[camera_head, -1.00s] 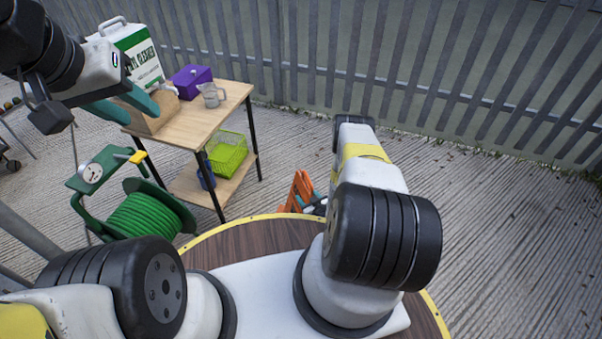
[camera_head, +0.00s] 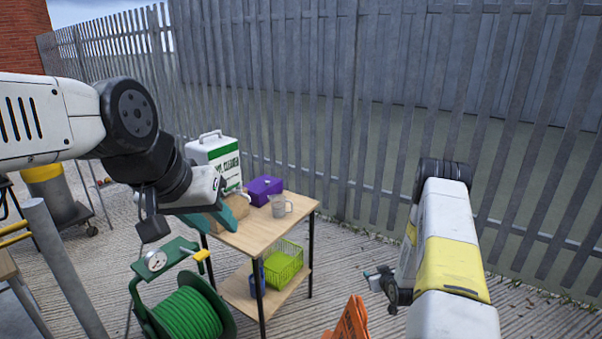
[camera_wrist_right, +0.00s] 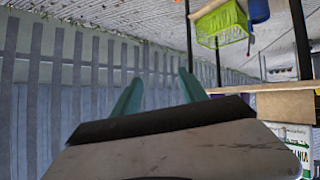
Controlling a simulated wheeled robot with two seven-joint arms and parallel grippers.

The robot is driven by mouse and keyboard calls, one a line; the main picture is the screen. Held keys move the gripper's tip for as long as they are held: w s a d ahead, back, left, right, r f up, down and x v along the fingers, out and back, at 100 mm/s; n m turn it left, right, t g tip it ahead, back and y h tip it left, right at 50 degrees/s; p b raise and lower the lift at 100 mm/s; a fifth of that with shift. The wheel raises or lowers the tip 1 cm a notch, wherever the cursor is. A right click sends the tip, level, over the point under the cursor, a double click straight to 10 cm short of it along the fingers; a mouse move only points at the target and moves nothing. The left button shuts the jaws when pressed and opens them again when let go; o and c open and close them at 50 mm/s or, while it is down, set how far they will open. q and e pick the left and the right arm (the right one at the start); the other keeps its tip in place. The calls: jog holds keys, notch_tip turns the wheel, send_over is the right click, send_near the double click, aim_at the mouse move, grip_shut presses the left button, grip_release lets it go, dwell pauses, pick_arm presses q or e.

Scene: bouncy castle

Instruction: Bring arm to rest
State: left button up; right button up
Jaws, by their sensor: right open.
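My left gripper (camera_head: 228,213) comes in from the left in the head view. Its teal fingers look spread, in front of the near left part of the small wooden table, with a brown object (camera_head: 216,222) behind them. I see nothing clearly held. My right arm (camera_head: 440,240) stands at the right of the head view, and its gripper (camera_head: 376,279) shows small beside it, low and left. In the right wrist view my right gripper (camera_wrist_right: 160,93) has its two teal fingers apart, with nothing between them but fence behind.
A green hose reel (camera_head: 187,315) and an orange object (camera_head: 350,320) stand nearer. A metal fence (camera_head: 390,120) runs behind.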

notch_tip(320, 180, up, 19)
jog(key=w+g, duration=0.1)
jog(key=w, duration=0.1)
jog(key=s+a+r+m+g, duration=0.15)
jog(key=s+r, duration=0.25)
jog(key=r, duration=0.4)
jog(key=s+a+r, duration=0.3)
jog(key=r, duration=0.4)
jog(key=s+a+r+g, duration=0.1)
jog(key=s+r, duration=0.3)
jog(key=s, duration=0.5)
jog(key=s+a+r+y, duration=0.1)
jog(key=s+a+r, duration=0.3)
jog(key=s, duration=0.6)
jog(key=s+a+r+g, duration=0.1)
jog(key=s+a+r, duration=0.2)
jog(key=s, duration=0.7)
jog(key=shift+a+r+m+g, duration=0.15)
jog(key=shift+r+m+g, duration=0.25)
jog(key=shift+r, duration=0.55)
